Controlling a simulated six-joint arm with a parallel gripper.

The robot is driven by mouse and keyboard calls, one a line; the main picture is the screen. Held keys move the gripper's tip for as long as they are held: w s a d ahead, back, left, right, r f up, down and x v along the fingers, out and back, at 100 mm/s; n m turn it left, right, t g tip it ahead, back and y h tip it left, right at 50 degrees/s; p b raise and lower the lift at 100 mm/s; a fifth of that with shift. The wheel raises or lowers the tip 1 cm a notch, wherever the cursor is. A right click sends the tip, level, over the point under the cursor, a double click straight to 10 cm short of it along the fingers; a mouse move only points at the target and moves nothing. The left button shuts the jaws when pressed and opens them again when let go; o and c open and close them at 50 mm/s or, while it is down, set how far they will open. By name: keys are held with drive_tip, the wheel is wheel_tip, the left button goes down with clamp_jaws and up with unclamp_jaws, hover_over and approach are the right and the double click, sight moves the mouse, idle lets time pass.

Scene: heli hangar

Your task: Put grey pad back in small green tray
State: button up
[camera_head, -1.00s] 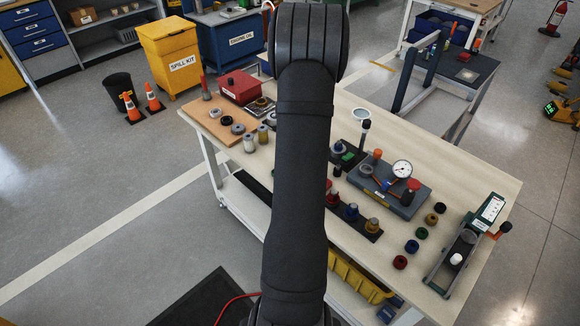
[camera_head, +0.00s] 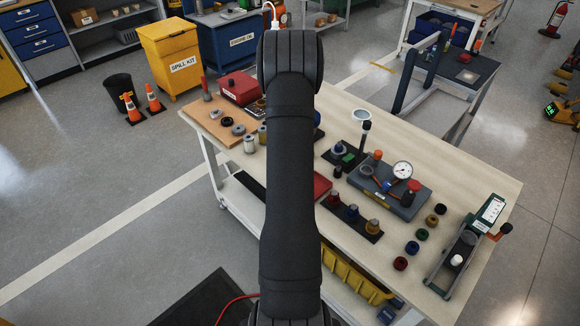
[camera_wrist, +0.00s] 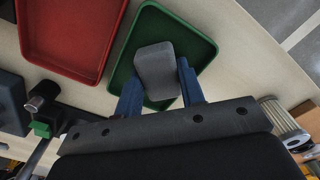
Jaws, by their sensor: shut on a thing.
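The grey pad (camera_wrist: 156,68) is a rounded block between the blue fingers of my gripper (camera_wrist: 160,88) in the wrist view. The gripper is shut on it. The small green tray (camera_wrist: 203,47) lies behind the pad on the bench top, and the pad covers part of its floor. I cannot tell how high the pad is above the tray floor. In the head view my arm hides the gripper, the pad and the green tray.
A red tray (camera_wrist: 68,35) lies left of the green tray; its edge shows in the head view (camera_head: 321,186). A black fixture with a green block (camera_wrist: 42,129) is at lower left. A pale ribbed cylinder (camera_wrist: 283,122) stands at right. A gauge box (camera_head: 390,188) sits farther right on the bench.

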drive_tip(key=shift+f, duration=0.15)
drive_tip(key=o, duration=0.9)
wheel_tip(320, 180, up, 12)
drive_tip(key=shift+r, duration=0.2)
wheel_tip(320, 180, down, 12)
drive_tip(key=shift+r, duration=0.1)
drive_tip(key=shift+w, duration=0.1)
drive_tip(key=shift+r, duration=1.6)
